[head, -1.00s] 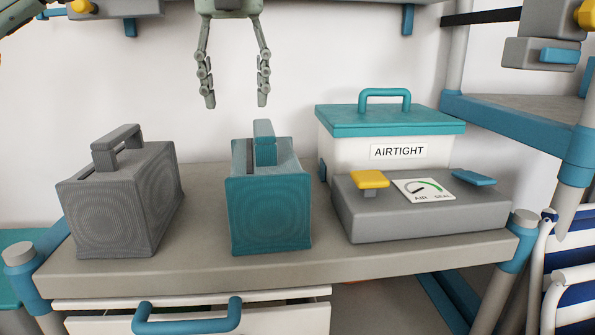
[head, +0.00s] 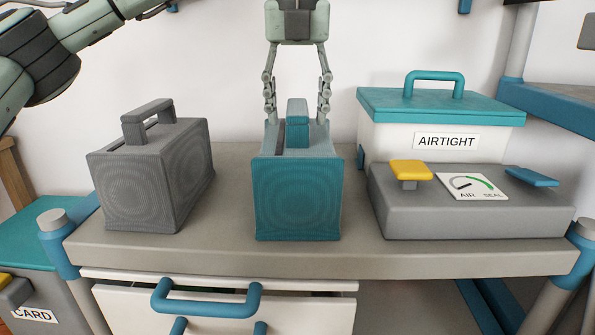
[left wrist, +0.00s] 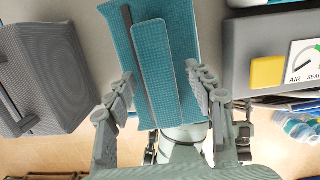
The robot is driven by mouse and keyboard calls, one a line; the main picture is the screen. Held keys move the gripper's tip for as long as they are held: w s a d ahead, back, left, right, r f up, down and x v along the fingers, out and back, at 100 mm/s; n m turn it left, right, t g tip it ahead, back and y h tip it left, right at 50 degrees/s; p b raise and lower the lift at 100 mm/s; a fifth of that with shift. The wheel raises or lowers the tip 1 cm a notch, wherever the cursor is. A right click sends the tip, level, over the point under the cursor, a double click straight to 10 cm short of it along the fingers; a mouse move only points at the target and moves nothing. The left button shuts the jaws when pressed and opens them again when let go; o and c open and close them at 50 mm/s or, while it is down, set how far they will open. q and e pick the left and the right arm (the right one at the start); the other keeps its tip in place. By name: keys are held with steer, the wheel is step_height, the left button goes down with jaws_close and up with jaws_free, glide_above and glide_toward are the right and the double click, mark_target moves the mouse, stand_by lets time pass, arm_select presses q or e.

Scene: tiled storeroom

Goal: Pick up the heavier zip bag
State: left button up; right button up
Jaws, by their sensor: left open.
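A teal zip bag (head: 297,198) with a teal handle on top stands upright in the middle of the bench top. A grey zip bag (head: 155,180) with a grey handle stands upright to its left. My left gripper (head: 297,118) is over the teal bag, its open fingers on either side of the handle, not closed on it. In the left wrist view the teal bag's handle (left wrist: 168,70) lies between the two spread fingers (left wrist: 165,95). The grey bag (left wrist: 48,75) is to the left there. My right gripper is not in view.
A grey device (head: 470,205) with a yellow button and a dial stands at the right of the bench (head: 215,258). Behind it is a white AIRTIGHT box (head: 440,105) with a teal lid. Below, a drawer (head: 120,300) with a blue handle is slightly open.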

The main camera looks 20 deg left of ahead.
arm_select(q)
steer(key=shift+f, duration=0.35)
steer(key=shift+c, duration=0.3)
jaws_close()
steer(key=shift+w+r, duration=0.1)
steer(key=shift+r, duration=0.1)
